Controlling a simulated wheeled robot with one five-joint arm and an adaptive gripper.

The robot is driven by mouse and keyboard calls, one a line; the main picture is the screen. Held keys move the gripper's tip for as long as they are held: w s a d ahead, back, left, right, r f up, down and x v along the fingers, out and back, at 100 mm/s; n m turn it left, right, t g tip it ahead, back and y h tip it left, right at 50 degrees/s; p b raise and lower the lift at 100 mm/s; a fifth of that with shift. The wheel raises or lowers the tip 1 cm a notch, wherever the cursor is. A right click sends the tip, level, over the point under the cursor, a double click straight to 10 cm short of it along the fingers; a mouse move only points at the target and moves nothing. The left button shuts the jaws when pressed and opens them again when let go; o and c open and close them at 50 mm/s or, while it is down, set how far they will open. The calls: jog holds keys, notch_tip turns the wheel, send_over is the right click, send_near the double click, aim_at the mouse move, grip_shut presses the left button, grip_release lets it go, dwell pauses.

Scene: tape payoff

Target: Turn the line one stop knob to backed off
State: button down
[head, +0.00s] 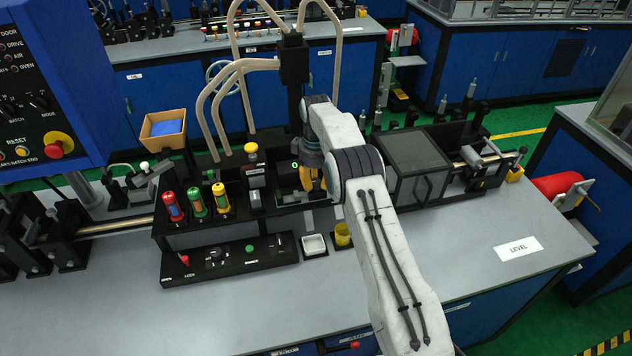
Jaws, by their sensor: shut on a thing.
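My gripper (312,176) is at the middle of the black station on the bench, at the end of my arm, which reaches in from the lower right. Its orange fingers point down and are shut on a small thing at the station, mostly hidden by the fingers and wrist. By its place this looks like the line one stop knob, but its marking and turned position cannot be read. Just to the left stands a grey and black unit with a yellow knob (251,147) on top, apart from the gripper.
Red, green and yellow bottles (196,202) stand in a rack at the left. A black control panel (228,257), a white dish (314,245) and a yellow cup (343,235) are in front. Beige hoses (222,92) arch behind. A dark box (418,165) stands right of my arm. The bench's right front is clear around a LEVEL label.

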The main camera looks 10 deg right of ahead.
aim_at(316, 181)
jog(key=shift+s+f, duration=0.1)
jog(key=shift+f, duration=0.1)
jog(key=c, duration=0.9)
grip_release()
jog(key=shift+r, duration=3.85)
